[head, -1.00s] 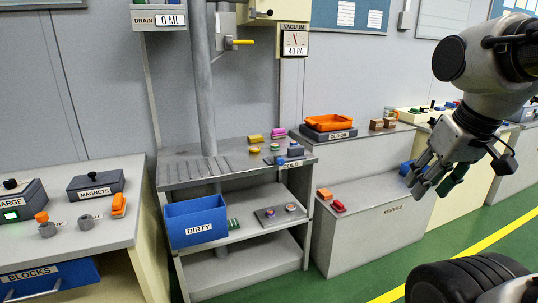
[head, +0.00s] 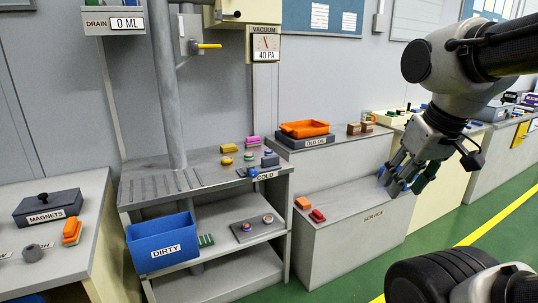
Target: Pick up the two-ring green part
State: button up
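I cannot clearly pick out a two-ring green part at this size. A small green ribbed item (head: 206,240) lies on the middle shelf beside the blue DIRTY bin (head: 150,254); its rings cannot be counted. Small round parts with coloured rings (head: 249,157) stand on the steel bench top near the COLD label, some with green on them. My gripper (head: 405,184) hangs at the right, pointing down and left, in front of the SERVICE bench and well away from these parts.
The steel bench (head: 190,182) has open shelves; a plate (head: 257,229) with two round parts lies on the middle one. The SERVICE bench (head: 340,240) carries an orange and a red block. An orange tray (head: 304,129) sits on the OLD OIL box. Green floor lies open at the right.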

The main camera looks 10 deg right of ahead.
aim_at(248, 156)
jog(key=z, duration=3.15)
jog(key=u, duration=3.2)
jog(key=i+l+u, duration=0.25)
jog(key=i, duration=0.25)
jog(key=i+l+u, duration=0.3)
jog(key=i+l, duration=0.05)
jog(key=i, duration=0.1)
